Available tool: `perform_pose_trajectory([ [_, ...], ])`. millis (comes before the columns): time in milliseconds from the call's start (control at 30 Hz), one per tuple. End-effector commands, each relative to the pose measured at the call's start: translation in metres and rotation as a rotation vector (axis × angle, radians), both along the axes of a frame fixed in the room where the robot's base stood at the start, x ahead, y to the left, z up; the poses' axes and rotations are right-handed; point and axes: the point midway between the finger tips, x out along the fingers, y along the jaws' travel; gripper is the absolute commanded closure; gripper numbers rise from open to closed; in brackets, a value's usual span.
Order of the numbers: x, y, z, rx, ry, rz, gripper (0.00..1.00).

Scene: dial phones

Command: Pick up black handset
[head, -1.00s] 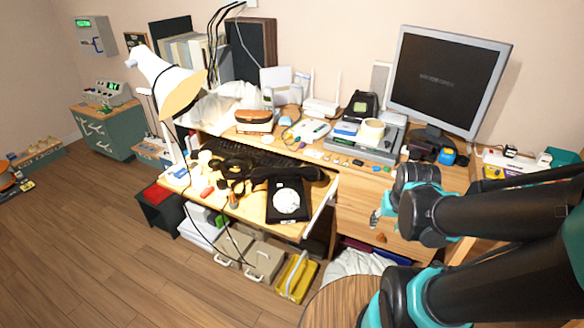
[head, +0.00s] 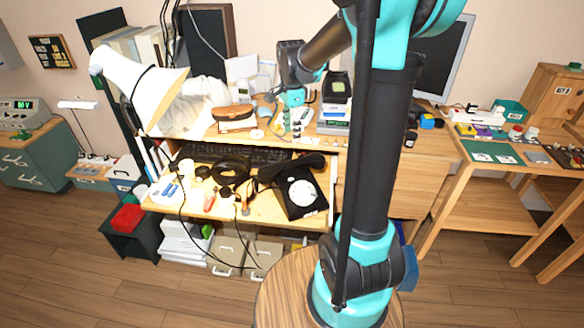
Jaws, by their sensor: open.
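The black handset (head: 288,167) lies across the top end of a black dial phone (head: 302,203) with a white dial, on the pulled-out drawer or tray of the desk. My gripper (head: 297,130) is small in the head view and points down, above and behind the handset in the picture. It is apart from the handset as far as I can tell, open, with nothing seen in it. The handset's right end lies close to my arm's dark link in the picture.
The tray (head: 225,213) also holds headphones (head: 232,170), cords and small items. A lamp (head: 150,95) stands at left. A brown-topped box (head: 235,115) and other devices crowd the desktop. A monitor (head: 445,60) stands behind my arm. A side table (head: 490,190) is at right.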

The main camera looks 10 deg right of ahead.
Motion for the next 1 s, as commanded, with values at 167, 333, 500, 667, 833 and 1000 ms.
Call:
perform_pose_trajectory([
  [167, 0.001, 0.0, -0.036, 0.0, -0.001, 0.001, 0.48],
  [333, 0.001, 0.0, -0.068, 0.0, -0.001, 0.002, 0.48],
  [500, 0.001, 0.0, -0.09, 0.0, -0.001, 0.002, 0.48],
  [667, 0.001, -0.001, -0.098, 0.0, -0.001, 0.002, 0.48],
  [833, 0.006, -0.002, -0.115, 0.0, -0.001, 0.002, 0.48],
  [1000, 0.009, -0.004, -0.137, 0.0, -0.001, 0.002, 0.48],
])
